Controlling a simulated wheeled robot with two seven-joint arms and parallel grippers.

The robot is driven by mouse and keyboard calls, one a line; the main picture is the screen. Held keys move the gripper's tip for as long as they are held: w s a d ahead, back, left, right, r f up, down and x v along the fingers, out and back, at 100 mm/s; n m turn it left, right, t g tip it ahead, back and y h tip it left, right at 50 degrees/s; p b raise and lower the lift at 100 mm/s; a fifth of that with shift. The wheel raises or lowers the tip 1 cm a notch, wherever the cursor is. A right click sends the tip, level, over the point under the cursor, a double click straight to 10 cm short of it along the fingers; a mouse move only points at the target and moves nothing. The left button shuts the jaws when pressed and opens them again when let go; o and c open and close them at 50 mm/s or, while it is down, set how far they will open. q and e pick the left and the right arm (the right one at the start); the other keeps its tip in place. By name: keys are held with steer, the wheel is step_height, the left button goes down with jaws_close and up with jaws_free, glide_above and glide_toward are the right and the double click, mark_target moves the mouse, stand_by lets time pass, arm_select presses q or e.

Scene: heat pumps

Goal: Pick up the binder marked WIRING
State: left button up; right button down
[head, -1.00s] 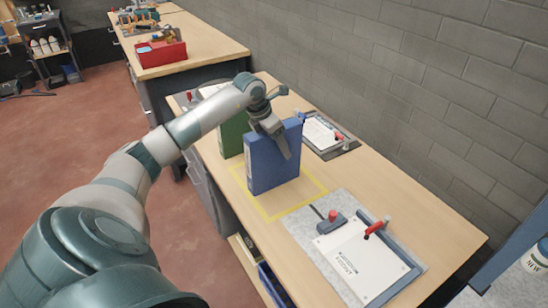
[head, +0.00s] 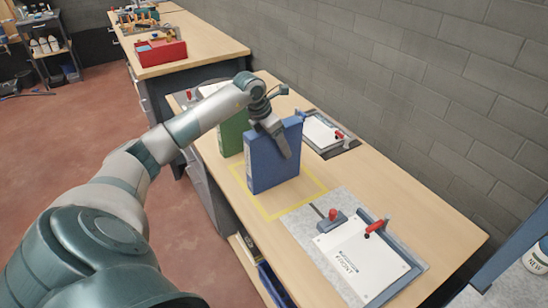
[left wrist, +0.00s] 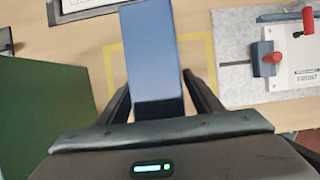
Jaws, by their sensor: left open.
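A blue binder (head: 272,162) stands upright on the bench inside a yellow taped outline. A green binder (head: 234,132) stands just behind it to the left. I cannot read a WIRING label on either one. My left gripper (head: 281,143) is over the blue binder, with one finger along its broad face. In the left wrist view the blue binder (left wrist: 153,62) lies between the two open fingers (left wrist: 158,98), and the green binder (left wrist: 45,120) is outside them at the left. Whether the fingers touch the blue binder is unclear. My right gripper is out of view.
A fixture plate with clamps and a white FRONT sheet (head: 360,255) is at the near right of the bench. Another clamped sheet (head: 322,132) lies behind the blue binder near the grey wall. A red box (head: 160,52) is on the far bench.

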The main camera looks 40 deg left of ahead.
arm_select(q)
jaws_close()
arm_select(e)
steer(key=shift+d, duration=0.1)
arm_select(q)
steer(key=shift+r, duration=0.15)
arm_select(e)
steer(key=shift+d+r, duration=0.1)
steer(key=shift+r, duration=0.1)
